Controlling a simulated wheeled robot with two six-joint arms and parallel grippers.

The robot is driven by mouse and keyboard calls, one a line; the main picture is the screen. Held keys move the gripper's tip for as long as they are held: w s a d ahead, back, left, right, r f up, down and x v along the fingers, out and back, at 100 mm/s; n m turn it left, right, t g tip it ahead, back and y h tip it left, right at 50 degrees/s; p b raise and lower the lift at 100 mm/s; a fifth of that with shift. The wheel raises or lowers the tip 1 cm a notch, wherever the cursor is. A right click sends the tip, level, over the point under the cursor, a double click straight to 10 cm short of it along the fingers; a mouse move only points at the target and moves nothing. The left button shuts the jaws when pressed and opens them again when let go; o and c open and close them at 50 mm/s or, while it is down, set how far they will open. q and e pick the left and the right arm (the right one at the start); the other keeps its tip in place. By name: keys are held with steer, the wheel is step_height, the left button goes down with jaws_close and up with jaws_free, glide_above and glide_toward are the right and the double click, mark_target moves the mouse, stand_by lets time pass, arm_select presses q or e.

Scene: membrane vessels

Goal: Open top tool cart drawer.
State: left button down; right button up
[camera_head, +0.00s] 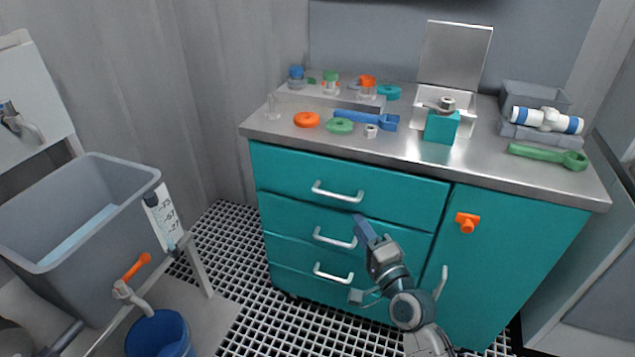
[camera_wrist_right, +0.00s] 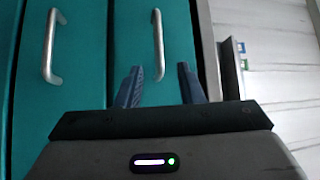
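The teal tool cart (camera_head: 520,240) has a top drawer (camera_head: 400,196) with a silver bar handle (camera_head: 338,194); the top drawer looks shut. My right gripper (camera_head: 364,226) is in front of the cart, a little below and right of the top handle in the head view. In the right wrist view, the top handle (camera_wrist_right: 158,45) lies ahead of the two blue fingers, roughly in line with the gap between them. My right gripper (camera_wrist_right: 160,70) is open and empty, apart from the handle. My left gripper is not in view.
Lower drawer handles (camera_head: 334,239) sit beneath. An orange latch (camera_head: 467,222) is on the cart door at right. The countertop (camera_head: 300,142) holds rings, a blue wrench (camera_head: 366,120) and an open box. A grey tank (camera_head: 85,210) stands at left; grated floor between is clear.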

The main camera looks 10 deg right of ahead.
mark_target(338, 197)
steer(key=x, duration=1.1)
steer(key=shift+a+f, duration=0.1)
steer(key=shift+s, duration=0.1)
jaws_close()
